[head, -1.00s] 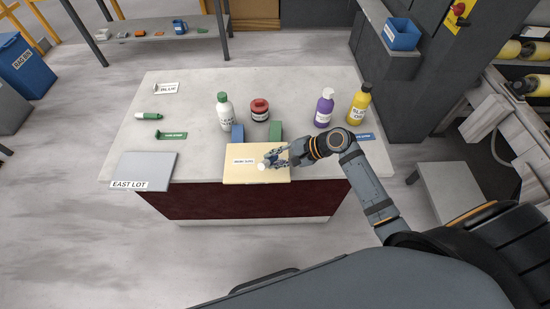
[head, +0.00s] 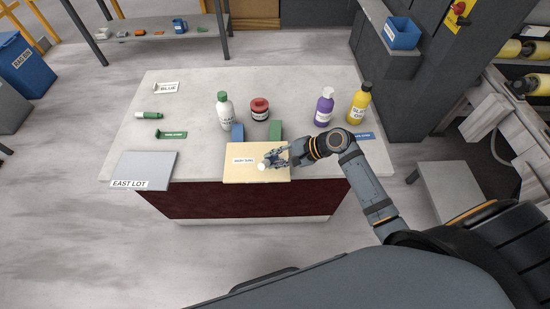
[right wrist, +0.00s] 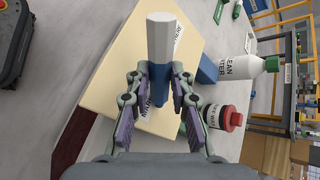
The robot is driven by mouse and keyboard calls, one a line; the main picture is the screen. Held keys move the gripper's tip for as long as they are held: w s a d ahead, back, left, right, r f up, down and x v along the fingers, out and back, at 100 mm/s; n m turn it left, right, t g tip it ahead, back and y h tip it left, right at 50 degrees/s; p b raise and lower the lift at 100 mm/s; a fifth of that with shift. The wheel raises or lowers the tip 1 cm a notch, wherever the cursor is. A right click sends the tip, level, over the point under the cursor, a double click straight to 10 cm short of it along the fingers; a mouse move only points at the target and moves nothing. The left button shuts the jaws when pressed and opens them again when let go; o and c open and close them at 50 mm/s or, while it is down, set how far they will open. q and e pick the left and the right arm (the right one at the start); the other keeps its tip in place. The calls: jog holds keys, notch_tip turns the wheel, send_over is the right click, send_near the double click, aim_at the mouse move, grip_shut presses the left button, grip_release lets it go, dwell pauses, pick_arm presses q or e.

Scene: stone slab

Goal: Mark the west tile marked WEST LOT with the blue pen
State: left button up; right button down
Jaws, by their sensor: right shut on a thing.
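A pen with a white hexagonal body and a blue part (right wrist: 163,42) is held in my right gripper (right wrist: 160,88). In the head view the right gripper (head: 272,160) is over the right part of a cream tile (head: 238,173) at the front of the slab, and the pen's pale end (head: 261,167) shows there. The cream tile also fills much of the right wrist view (right wrist: 118,62). Its small label is too blurred or covered to read. I cannot tell whether the pen touches the tile. A grey tile (head: 146,165) labelled EAST LOT lies at the left front. My left gripper is out of view.
Behind the cream tile stand blue (head: 237,132) and green (head: 275,130) blocks, a white bottle (head: 225,112) and a red-lidded jar (head: 260,109). Purple (head: 324,108) and yellow (head: 360,104) bottles stand right. A green-and-white pen (head: 149,115) lies left.

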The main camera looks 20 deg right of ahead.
aim_at(268, 166)
jog(key=shift+f+p, duration=0.1)
jog(key=shift+p, duration=0.25)
dwell(1.0)
jog(key=shift+s+a+p, duration=0.3)
jog(key=shift+p, duration=0.6)
dwell(0.3)
jog(key=shift+s+a+p, duration=1)
jog(key=shift+p, duration=1.4)
dwell(1.4)
notch_tip(268, 166, up, 7)
jog(key=p, duration=0.8)
notch_tip(268, 166, down, 6)
jog(key=b, duration=0.6)
jog(key=shift+r, duration=0.35)
